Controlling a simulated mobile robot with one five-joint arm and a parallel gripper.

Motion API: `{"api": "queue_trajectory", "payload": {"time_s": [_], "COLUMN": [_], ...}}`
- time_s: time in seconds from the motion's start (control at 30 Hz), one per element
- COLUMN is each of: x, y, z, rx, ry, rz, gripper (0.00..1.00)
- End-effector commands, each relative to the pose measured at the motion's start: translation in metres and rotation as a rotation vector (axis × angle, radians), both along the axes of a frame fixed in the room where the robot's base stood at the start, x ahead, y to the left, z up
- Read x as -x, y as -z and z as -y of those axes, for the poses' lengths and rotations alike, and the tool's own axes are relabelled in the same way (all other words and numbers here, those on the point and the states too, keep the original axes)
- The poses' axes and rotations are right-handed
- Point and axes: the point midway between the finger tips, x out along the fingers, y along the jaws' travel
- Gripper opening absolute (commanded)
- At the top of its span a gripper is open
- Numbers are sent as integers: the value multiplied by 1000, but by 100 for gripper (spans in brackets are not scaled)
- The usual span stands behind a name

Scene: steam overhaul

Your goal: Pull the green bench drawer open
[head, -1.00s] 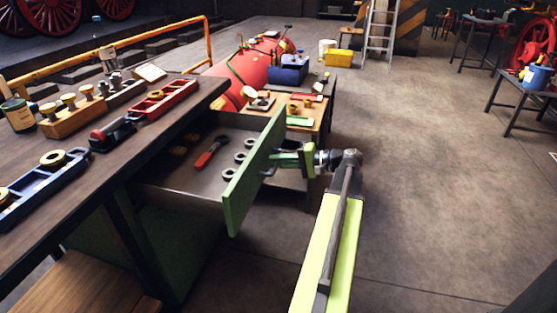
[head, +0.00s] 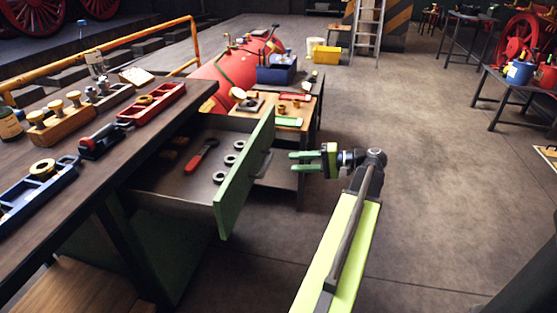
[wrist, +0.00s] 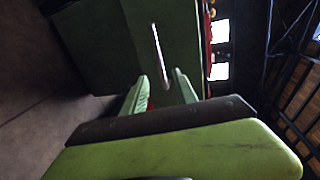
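The green bench drawer (head: 233,190) stands pulled out from under the workbench, with its inside showing. In it lie a red-handled wrench (head: 202,155) and several dark rings (head: 230,160). Its bar handle (head: 263,163) is on the outer face; it also shows in the wrist view (wrist: 160,55). My gripper (head: 291,162) is open and empty, to the right of the handle and apart from it. In the wrist view its two green fingers (wrist: 160,90) are spread, pointing at the drawer front, with the handle beyond them.
The workbench (head: 150,140) at the left holds a red tray (head: 152,105), a blue tray (head: 40,190) and a wooden block with knobs (head: 60,122). A low wooden table (head: 290,118) with parts stands just behind the drawer. The floor (head: 440,190) to the right is clear.

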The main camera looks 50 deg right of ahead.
Motion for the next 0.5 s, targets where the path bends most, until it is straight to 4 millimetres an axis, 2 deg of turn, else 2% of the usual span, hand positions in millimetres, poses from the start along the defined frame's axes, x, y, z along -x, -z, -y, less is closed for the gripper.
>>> {"api": "queue_trajectory", "payload": {"time_s": [0.1,0.2,0.33,0.5], "x": [27,44,56,59], "y": [-9,-12,-13,-13], "z": [14,20,25,25], "rx": [-1,-1,0,0], "ry": [2,1,0,-1], "rz": [0,0,0,0], "gripper": [34,34,34,34]}}
